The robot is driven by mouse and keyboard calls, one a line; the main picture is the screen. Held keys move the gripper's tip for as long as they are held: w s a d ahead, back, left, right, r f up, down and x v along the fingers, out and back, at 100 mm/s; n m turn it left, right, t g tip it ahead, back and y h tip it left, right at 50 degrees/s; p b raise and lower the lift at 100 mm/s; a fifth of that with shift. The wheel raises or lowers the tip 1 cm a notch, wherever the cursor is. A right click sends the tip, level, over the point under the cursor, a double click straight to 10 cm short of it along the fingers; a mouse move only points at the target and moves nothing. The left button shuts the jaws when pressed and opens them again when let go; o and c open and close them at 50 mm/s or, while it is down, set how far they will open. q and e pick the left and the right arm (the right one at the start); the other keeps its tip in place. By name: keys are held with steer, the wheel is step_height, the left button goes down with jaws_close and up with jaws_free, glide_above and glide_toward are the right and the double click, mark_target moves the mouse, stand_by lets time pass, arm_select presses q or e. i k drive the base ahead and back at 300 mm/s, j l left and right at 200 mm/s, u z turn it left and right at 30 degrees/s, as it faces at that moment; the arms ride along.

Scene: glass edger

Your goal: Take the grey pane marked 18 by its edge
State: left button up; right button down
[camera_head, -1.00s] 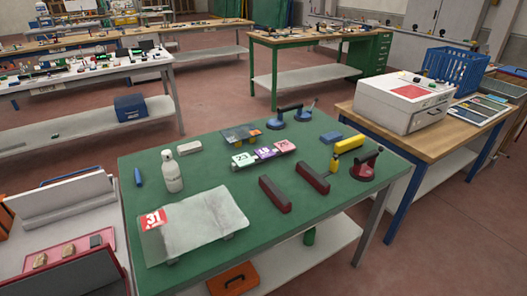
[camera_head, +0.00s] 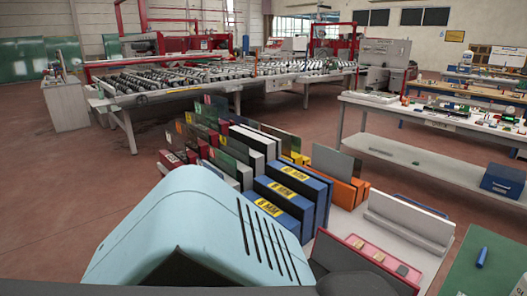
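Several panes stand on edge in a rack of coloured dividers (camera_head: 286,205) left of the green table. A grey pane (camera_head: 335,161) stands upright at the orange dividers on the rack's right side; I see no number on it. More panes with small coloured tags (camera_head: 205,128) stand in the rack's far left part. The tag numbers are too small to read, so I cannot tell which pane is 18. Neither of my grippers is in view.
The green table's corner (camera_head: 497,270) holds a blue marker (camera_head: 482,257). A long roller table (camera_head: 210,78) stands behind, and a white workbench (camera_head: 420,110) at right. Red floor is open between.

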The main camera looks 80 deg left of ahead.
mark_target(239, 150)
steer(key=k+j, duration=0.15)
steer(key=k, duration=0.25)
steer(key=k+j, duration=0.1)
steer(key=k, duration=0.35)
steer(key=k+j+u, duration=0.1)
steer(key=u, duration=0.15)
steer(key=k+u, duration=0.1)
steer(key=u, duration=2.15)
